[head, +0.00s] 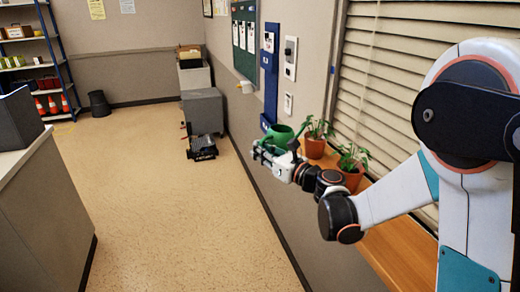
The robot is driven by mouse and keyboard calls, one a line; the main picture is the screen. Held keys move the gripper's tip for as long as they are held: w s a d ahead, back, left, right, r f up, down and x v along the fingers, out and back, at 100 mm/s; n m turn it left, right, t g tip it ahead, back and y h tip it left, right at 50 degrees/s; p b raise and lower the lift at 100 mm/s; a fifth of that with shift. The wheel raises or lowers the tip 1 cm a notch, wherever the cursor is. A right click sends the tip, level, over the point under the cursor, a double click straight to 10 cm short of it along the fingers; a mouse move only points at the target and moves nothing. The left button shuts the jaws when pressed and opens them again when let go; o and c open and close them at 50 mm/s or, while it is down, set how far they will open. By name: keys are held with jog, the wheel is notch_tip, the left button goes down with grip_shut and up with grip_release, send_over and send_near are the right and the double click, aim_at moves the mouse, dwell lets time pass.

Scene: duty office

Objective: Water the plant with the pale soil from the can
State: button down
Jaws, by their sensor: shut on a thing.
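The green watering can (279,136) is held up near the wall, just left of the plants. My gripper (268,155) is at the can's lower edge and shut on it; the grip point is small and partly hidden. The farther plant (317,131) stands in a terracotta pot (315,149), right of the can. The nearer plant (352,157) stands in another terracotta pot (354,180), partly behind my wrist. The soil in both pots is too small to judge, so I cannot tell which is pale. The can looks roughly level.
The pots stand on a wooden ledge (400,245) under the closed blinds (390,100). A grey cabinet (203,111), a dark low object (202,148) on the floor and a black bin (99,104) are farther back. A grey counter (45,205) is at left. The floor between is clear.

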jog(key=shift+f, duration=0.45)
notch_tip(320, 180, up, 2)
jog(key=shift+s+a+r+m+p, duration=0.15)
jog(key=shift+m+p, duration=0.25)
jog(key=shift+p, duration=0.25)
jog(key=shift+r+m+t+p, duration=0.3)
jog(key=shift+r+m+p, duration=0.6)
jog(key=shift+r, duration=0.65)
jog(key=shift+s+d+r, duration=0.35)
jog(key=shift+s+d, duration=0.3)
jog(key=shift+s, duration=0.1)
jog(key=shift+s+d+r, duration=0.3)
jog(key=shift+s+d, duration=0.3)
jog(key=shift+s, duration=0.1)
dwell(3.8)
